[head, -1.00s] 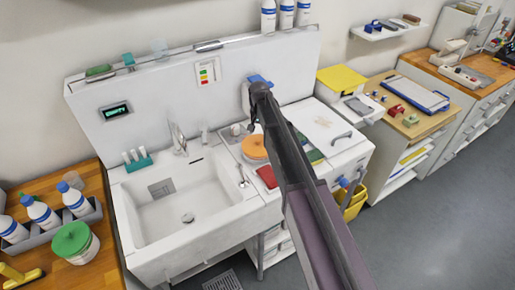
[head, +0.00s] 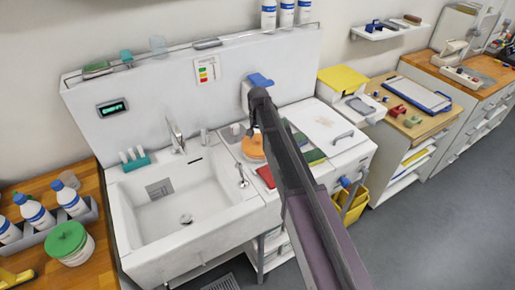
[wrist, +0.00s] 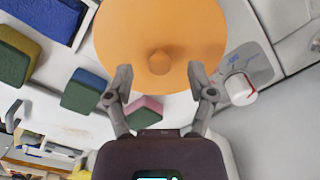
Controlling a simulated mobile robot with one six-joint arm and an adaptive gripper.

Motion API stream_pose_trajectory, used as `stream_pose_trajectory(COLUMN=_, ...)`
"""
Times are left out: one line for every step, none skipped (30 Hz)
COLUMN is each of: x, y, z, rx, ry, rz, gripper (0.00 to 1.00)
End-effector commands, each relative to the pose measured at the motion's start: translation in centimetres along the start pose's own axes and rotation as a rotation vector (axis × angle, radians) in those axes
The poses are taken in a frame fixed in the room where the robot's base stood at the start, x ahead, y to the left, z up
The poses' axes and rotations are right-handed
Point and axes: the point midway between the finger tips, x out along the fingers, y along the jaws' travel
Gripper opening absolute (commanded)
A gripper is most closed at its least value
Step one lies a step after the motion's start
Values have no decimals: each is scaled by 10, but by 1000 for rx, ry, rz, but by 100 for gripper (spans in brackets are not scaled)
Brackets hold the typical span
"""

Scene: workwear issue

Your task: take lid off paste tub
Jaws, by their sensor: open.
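An orange round lid (wrist: 160,25) with a small knob (wrist: 159,62) at its centre fills the top middle of the wrist view. The orange lid also shows in the head view (head: 251,149), on the worktop right of the sink, partly hidden by my arm. What is under it is hidden, so I cannot tell whether it is the paste tub. My gripper (wrist: 160,74) is open and empty, its fingers spread to either side of the knob in the picture. I cannot tell the gap in height. A white tub with a green lid (head: 65,238) stands on the left wooden counter.
The sink (head: 188,200) is left of the orange lid. Red and green blocks (head: 314,157) lie close on its right. A white dial (wrist: 240,90) is beside the lid in the wrist view. White bottles (head: 35,212) stand near the green-lidded tub.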

Motion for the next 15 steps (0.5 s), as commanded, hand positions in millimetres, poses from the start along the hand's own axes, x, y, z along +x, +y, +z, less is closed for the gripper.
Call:
stream_pose_trajectory(x=8, y=0, z=0, rx=0, ry=0, rz=0, gripper=70)
stream_pose_trajectory(x=10, y=0, z=0, rx=0, ry=0, rz=0, gripper=70)
stream_pose_trajectory(x=13, y=0, z=0, rx=0, ry=0, rz=0, gripper=70)
stream_pose_trajectory(x=14, y=0, z=0, rx=0, ry=0, rz=0, gripper=70)
stream_pose_trajectory(x=16, y=0, z=0, rx=0, ry=0, rz=0, gripper=70)
stream_pose_trajectory(x=17, y=0, z=0, rx=0, ry=0, rz=0, gripper=70)
stream_pose_trajectory(x=18, y=0, z=0, rx=0, ry=0, rz=0, gripper=70)
stream_pose_trajectory(x=19, y=0, z=0, rx=0, ry=0, rz=0, gripper=70)
stream_pose_trajectory(x=19, y=0, z=0, rx=0, ry=0, rz=0, gripper=70)
stream_pose_trajectory(x=20, y=0, z=0, rx=0, ry=0, rz=0, gripper=70)
stream_pose_trajectory(x=20, y=0, z=0, rx=0, ry=0, rz=0, gripper=70)
stream_pose_trajectory(x=20, y=0, z=0, rx=0, ry=0, rz=0, gripper=70)
stream_pose_trajectory(x=20, y=0, z=0, rx=0, ry=0, rz=0, gripper=70)
stream_pose_trajectory(x=20, y=0, z=0, rx=0, ry=0, rz=0, gripper=70)
stream_pose_trajectory(x=19, y=0, z=0, rx=0, ry=0, rz=0, gripper=70)
